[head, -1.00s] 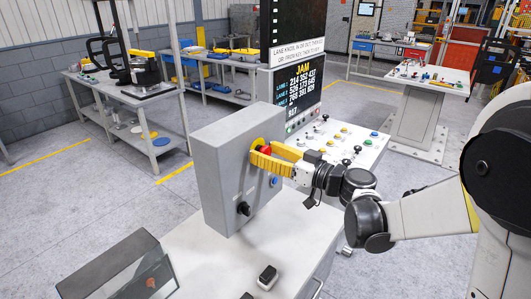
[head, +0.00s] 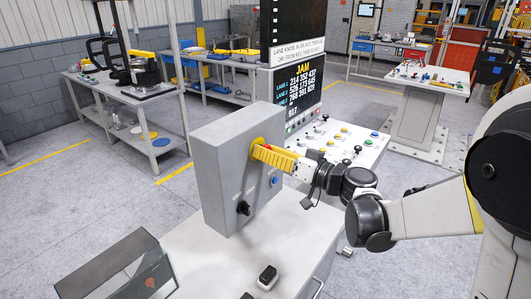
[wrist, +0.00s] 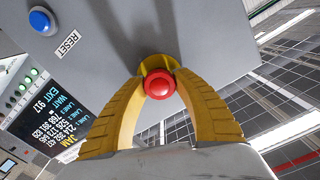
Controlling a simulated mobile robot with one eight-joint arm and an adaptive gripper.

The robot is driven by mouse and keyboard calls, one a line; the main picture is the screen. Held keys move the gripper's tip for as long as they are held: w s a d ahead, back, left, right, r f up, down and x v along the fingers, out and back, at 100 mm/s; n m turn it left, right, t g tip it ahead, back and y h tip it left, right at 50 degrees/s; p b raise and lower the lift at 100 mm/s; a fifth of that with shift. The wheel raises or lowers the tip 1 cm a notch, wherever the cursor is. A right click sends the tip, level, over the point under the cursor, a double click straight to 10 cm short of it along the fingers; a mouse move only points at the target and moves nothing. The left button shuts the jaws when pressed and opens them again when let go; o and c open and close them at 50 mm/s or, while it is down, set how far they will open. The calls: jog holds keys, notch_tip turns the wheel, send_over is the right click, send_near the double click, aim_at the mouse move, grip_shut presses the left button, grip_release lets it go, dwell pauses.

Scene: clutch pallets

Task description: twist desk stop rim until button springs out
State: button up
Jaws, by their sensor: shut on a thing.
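The red stop button (wrist: 159,85) sits on a yellow round base on the face of the grey control box (head: 207,170). In the wrist view it is between the two yellow fingers of my gripper (wrist: 159,80), which are shut on its rim. In the head view my gripper (head: 262,152) reaches the box from the right, and its fingers hide most of the button. The yellow base (head: 258,142) shows behind the fingertips. I cannot tell whether the button is pressed in or out.
A blue button (head: 274,181) labelled RESET in the wrist view and a black knob (head: 243,208) are on the same box face. The box stands on a white desk (head: 200,255) with a clear slanted case (head: 125,270) and a small black switch (head: 268,275). A screen reading JAM (head: 297,85) stands behind.

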jog(key=shift+m, duration=2.1)
jog(key=o, duration=1.2)
jog(key=shift+d, duration=0.1)
jog(key=v, duration=1.2)
